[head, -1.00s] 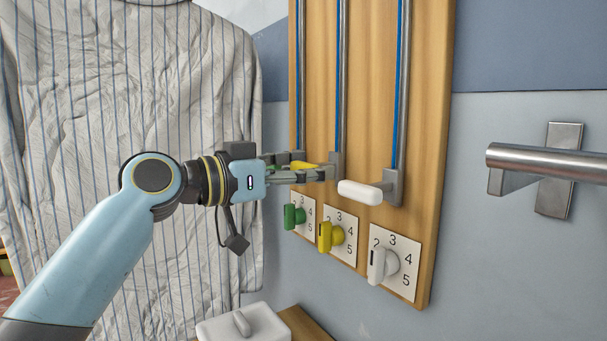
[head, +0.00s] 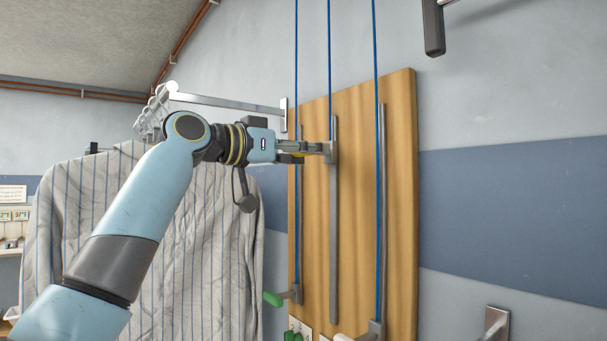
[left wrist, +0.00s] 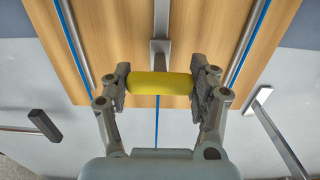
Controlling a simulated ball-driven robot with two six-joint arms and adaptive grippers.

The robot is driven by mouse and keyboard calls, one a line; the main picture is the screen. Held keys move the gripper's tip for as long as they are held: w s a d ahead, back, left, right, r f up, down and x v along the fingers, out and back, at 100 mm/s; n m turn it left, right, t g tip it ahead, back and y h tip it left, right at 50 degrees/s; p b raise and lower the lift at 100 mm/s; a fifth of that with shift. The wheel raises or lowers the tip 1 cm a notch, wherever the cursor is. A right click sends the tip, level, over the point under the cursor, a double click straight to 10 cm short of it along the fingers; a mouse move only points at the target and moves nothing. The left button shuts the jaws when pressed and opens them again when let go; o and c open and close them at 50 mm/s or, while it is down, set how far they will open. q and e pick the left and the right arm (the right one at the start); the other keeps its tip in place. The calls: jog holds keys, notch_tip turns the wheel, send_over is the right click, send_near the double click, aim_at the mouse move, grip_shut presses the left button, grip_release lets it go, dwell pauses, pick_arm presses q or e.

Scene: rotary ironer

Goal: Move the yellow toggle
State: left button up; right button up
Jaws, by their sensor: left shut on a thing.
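The yellow toggle (left wrist: 160,83) is a short bar on a grey slider, set on the middle rail (head: 333,220) of the wooden board (head: 400,200). In the left wrist view it lies across between my two fingers, which touch its ends. My left gripper (head: 312,152) is shut on it near the upper end of the rail; in the head view the fingers hide most of the toggle (head: 290,158). My right gripper is not in view.
The green toggle (head: 273,299) sits low on the left rail, and the white one (head: 343,338) low on the right rail. A striped shirt (head: 130,240) hangs at the left. A dark-ended bar (head: 433,28) is at the upper right.

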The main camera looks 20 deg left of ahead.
pick_arm(q)
notch_tip(320, 180, up, 4)
jog(key=shift+f+p, duration=0.25)
jog(key=shift+p, duration=0.3)
jog(key=shift+r, duration=0.2)
jog(key=shift+r, duration=0.1)
jog(key=o, duration=1.7)
jog(key=shift+f, duration=0.2)
jog(key=shift+s+a, duration=0.1)
jog(key=shift+a, duration=0.05)
jog(key=v, duration=1.1)
jog(key=shift+s+a, duration=0.2)
jog(key=shift+s, duration=0.05)
